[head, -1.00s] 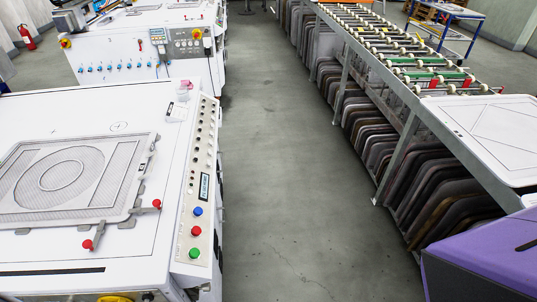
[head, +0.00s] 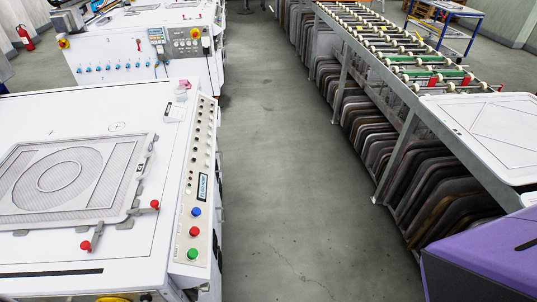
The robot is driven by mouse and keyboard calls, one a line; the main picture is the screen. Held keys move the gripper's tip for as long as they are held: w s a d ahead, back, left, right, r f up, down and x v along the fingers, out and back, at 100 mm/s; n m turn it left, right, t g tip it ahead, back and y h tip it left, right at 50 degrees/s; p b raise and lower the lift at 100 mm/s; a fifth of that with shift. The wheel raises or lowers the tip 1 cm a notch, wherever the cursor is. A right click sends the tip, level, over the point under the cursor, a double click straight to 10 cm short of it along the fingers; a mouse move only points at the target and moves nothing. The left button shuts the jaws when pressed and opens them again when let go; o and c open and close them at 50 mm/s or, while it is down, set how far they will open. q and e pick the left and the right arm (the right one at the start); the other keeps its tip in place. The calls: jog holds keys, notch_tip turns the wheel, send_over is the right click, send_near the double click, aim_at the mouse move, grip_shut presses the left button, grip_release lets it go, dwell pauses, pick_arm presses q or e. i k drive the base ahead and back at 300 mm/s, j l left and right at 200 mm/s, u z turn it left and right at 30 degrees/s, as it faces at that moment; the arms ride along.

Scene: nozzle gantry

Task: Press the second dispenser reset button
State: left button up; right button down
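A white machine (head: 130,222) fills the lower left of the head view. A control strip (head: 185,235) runs along its right edge. It carries a blue button (head: 196,212), a red button (head: 194,231) and a green button (head: 192,253) near its front end, with a small display (head: 202,187) and a row of dark knobs behind them. I cannot read any label, so I cannot tell which is a dispenser reset button. Neither of my grippers is in view.
A second white machine (head: 110,58) with its own control panel (head: 188,42) stands behind. A grey floor aisle (head: 290,190) is clear in the middle. On the right are a roller conveyor (head: 400,45), stacked dark panels (head: 430,185) and a purple object (head: 490,255).

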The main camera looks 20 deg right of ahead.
aim_at(196, 211)
jog(key=u, duration=2.35)
jog(key=k+l, duration=1.2)
jog(key=l, duration=0.15)
